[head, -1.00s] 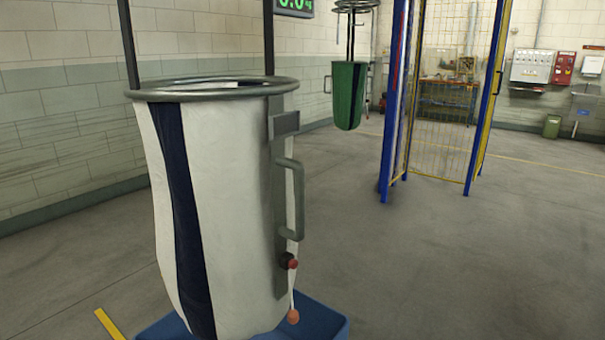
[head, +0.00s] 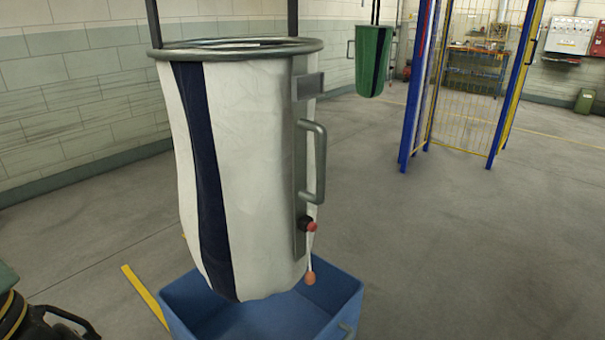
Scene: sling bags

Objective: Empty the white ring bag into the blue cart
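The white ring bag (head: 245,130), with a dark blue vertical stripe, hangs upright from a grey metal ring on two dark straps. A grey plate on its right side carries a handle (head: 319,165), a red knob (head: 311,227) and an orange ball (head: 310,278) on a cord. The blue cart (head: 345,297) is below the bag, and its visible inside is empty. The bag's lower end is above or just within the cart's rim; I cannot tell which. The bag's bottom looks closed. My gripper is not clearly seen.
A dark object with yellow bands (head: 40,322), possibly part of my arm, is at the lower left. A green bag (head: 373,62) hangs farther back. A blue-framed yellow mesh cage (head: 470,80) stands behind at right. The floor (head: 470,250) at right is clear.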

